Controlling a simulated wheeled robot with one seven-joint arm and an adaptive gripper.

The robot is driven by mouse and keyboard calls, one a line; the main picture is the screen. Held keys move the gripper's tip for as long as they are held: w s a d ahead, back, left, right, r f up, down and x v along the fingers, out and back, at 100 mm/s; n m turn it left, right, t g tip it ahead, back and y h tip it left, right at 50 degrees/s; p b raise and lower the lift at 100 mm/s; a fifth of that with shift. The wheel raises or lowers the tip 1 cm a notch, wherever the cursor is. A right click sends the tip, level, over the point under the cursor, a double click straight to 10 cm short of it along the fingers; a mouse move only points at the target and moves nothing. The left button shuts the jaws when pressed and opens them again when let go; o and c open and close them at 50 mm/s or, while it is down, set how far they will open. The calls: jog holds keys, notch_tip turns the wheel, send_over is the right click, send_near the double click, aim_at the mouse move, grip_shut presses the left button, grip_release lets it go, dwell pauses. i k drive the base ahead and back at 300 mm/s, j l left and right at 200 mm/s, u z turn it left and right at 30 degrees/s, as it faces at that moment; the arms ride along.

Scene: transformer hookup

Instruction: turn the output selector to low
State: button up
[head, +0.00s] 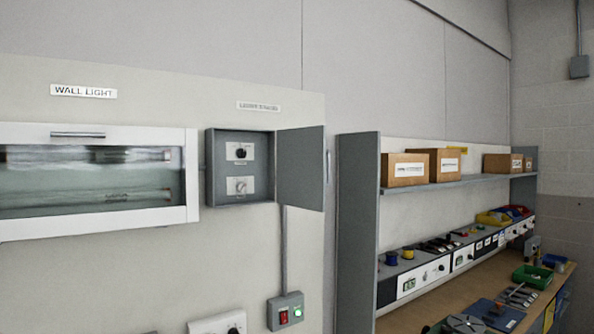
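No control in the head view carries a label that I can read as the output selector. An open grey wall box (212,168) holds a black knob (240,152) above and a pale grey knob (240,186) below, each on a white plate. Their settings are too small to read. A white unit (207,326) with a dark knob (233,331) is cut off by the bottom edge, so most of it is hidden. My gripper is not in view.
The grey box's door (301,168) stands open to the right. A glass-fronted wall light (90,180) is at left. A workbench (405,318) with a shelf of cartons (405,170) and instruments stands at right.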

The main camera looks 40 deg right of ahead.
aim_at(241, 153)
jog(key=l+u, duration=0.1)
jog(key=l, duration=0.4)
jog(key=l+u, duration=0.1)
jog(key=l, duration=0.35)
jog(key=k+l+u, duration=0.1)
jog(key=l, duration=0.4)
jog(key=k+l+u, duration=0.1)
jog(key=l, duration=0.35)
jog(key=k+l+u, duration=0.1)
jog(key=l, duration=0.35)
jog(key=k+l+u, duration=0.1)
jog(key=l, duration=0.4)
jog(key=k+l, duration=0.1)
jog(key=l, duration=0.35)
jog(key=k+l+u, duration=0.15)
jog(key=l, duration=0.25)
jog(key=i+j, duration=0.2)
